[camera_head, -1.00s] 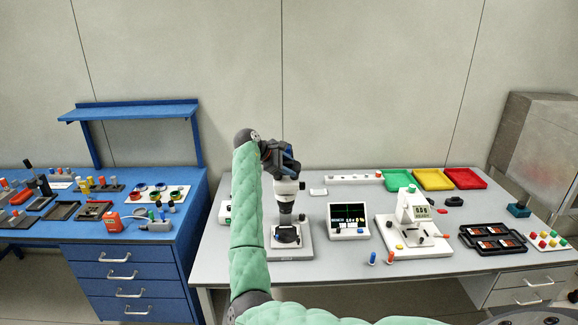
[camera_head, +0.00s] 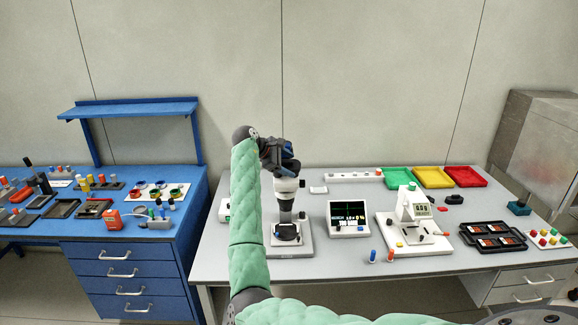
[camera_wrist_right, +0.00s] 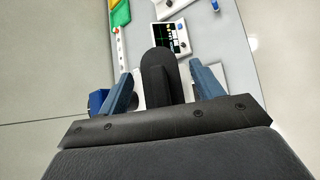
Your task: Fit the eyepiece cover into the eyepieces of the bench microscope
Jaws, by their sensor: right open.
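The bench microscope (camera_head: 286,200) stands upright on the grey bench, with a white head, a dark column and a white base. My right gripper (camera_head: 289,162) is at the top of its head, with my green-sleeved arm in front on the left. In the right wrist view the two blue fingers (camera_wrist_right: 165,85) are apart. A dark rounded piece (camera_wrist_right: 158,72) with a raised ridge lies between them, with a gap on each side. I cannot tell whether this is the eyepiece cover. The eyepieces are hidden behind my gripper in the head view. My left gripper is not in view.
A small monitor (camera_head: 349,219) and a white instrument (camera_head: 413,222) stand right of the microscope. Green, yellow and red trays (camera_head: 465,177) lie at the back. A blue workbench (camera_head: 190,215) with small parts is at the left. The bench front near the microscope is clear.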

